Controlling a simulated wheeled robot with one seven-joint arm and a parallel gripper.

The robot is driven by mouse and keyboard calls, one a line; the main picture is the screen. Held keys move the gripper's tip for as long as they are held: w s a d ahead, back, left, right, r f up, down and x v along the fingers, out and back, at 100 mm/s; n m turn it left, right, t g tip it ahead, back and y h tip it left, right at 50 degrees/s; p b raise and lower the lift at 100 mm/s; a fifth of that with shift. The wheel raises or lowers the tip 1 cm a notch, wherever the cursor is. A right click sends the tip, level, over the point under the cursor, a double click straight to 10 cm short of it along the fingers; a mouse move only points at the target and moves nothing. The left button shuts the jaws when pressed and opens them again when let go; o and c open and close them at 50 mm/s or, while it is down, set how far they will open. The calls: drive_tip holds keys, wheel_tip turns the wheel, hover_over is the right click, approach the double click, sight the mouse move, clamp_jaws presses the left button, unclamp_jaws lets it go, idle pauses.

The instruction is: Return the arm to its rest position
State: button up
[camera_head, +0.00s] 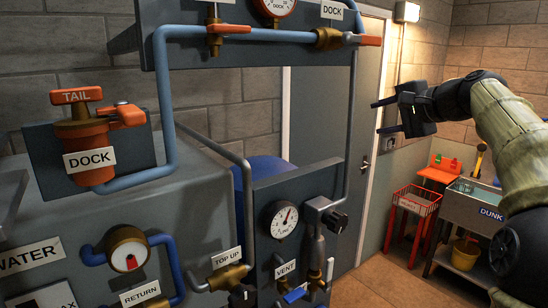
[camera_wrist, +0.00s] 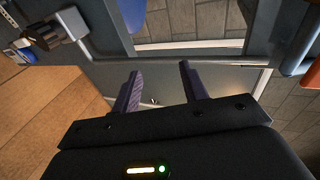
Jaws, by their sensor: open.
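My gripper (camera_head: 384,116) is at the upper right of the head view, at the end of my raised arm. Its two fingers point left and stand apart with nothing between them. In the wrist view my gripper (camera_wrist: 160,90) also shows two spread, empty fingers. The gripper is in the air and appears clear of the pipe panel.
On the left stand an orange DOCK fitting (camera_head: 88,145), a gauge (camera_head: 284,220), blue pipes and several brass valves on grey panels. At right are a DUNK sink (camera_head: 474,206), a red rack (camera_head: 412,204) and a yellow bucket (camera_head: 465,254). Open floor (camera_head: 372,282) lies between.

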drive_tip(key=s+a+f+n+g+h, duration=0.2)
drive_tip(key=s+a+f+g, duration=0.1)
drive_tip(key=f, duration=0.9)
drive_tip(key=s+a+f+n+g+h, duration=0.15)
drive_tip(key=a+f, duration=0.25)
drive_tip(key=f, duration=0.8)
drive_tip(key=s+a+f+n+g+h, duration=0.3)
drive_tip(key=s+f+n, duration=0.5)
drive_tip(key=s+f, duration=1.2)
drive_tip(key=s+g, duration=0.1)
drive_tip(key=s, duration=0.2)
drive_tip(key=shift+g, duration=0.35)
drive_tip(key=shift+a+f, duration=0.1)
